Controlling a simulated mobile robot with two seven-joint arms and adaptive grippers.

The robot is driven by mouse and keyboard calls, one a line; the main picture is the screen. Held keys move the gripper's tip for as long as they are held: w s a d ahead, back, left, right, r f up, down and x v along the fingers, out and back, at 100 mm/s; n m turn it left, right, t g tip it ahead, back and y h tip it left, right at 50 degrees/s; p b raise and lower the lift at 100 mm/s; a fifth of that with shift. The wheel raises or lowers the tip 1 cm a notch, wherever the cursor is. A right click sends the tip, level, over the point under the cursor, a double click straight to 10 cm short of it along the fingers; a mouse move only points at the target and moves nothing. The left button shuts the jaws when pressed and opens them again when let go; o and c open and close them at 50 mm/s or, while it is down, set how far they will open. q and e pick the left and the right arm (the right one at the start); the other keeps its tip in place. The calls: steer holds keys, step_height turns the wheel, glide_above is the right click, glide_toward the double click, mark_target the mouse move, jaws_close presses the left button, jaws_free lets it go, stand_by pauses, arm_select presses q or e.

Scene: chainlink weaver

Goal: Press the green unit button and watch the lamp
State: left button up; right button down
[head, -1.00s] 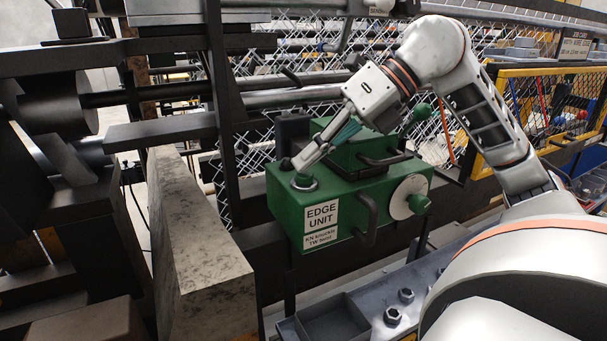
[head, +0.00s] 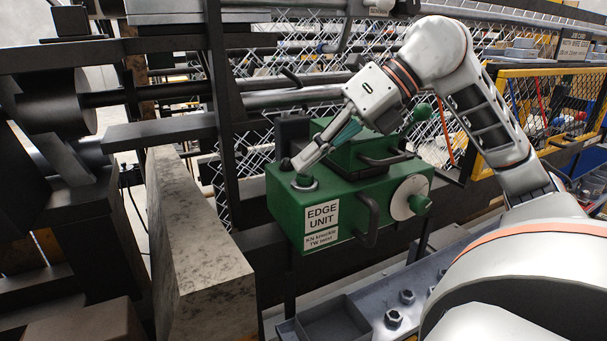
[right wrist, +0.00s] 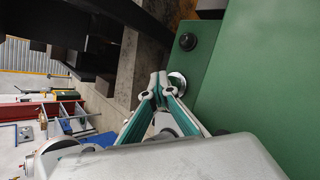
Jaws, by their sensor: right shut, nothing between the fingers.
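The green edge unit (head: 340,195) stands at the middle of the head view, with a white label on its front. A round button with a metal rim (head: 304,184) sits on its top left. My right gripper (head: 301,168) is shut and empty, its fingertips down at this button. In the right wrist view the closed fingertips (right wrist: 156,86) lie against or just beside the metal rim (right wrist: 178,84). The fingers partly hide the button, and I cannot tell whether it is pressed in. I cannot make out a lit lamp. My left gripper is not in view.
A dark round knob (right wrist: 188,42) sits near the button on the unit. The unit's front has a black handle (head: 369,222) and a pale disc with a green knob (head: 409,197). A stone-like slab (head: 198,240) stands to the left. A grey tray (head: 335,322) lies below.

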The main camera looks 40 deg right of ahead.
mark_target(312, 174)
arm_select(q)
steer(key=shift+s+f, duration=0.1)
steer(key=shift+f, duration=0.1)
arm_select(e)
steer(key=shift+s+a+f, duration=0.1)
steer(key=shift+a+f, duration=0.05)
steer(key=shift+f, duration=0.3)
steer(key=shift+s+a+f, duration=0.1)
steer(key=shift+f, duration=0.35)
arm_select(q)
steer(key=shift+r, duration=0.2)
arm_select(e)
steer(key=shift+w+d+r, duration=0.15)
steer(key=shift+d+r, duration=0.05)
steer(key=shift+r, duration=0.45)
steer(key=shift+r, duration=0.1)
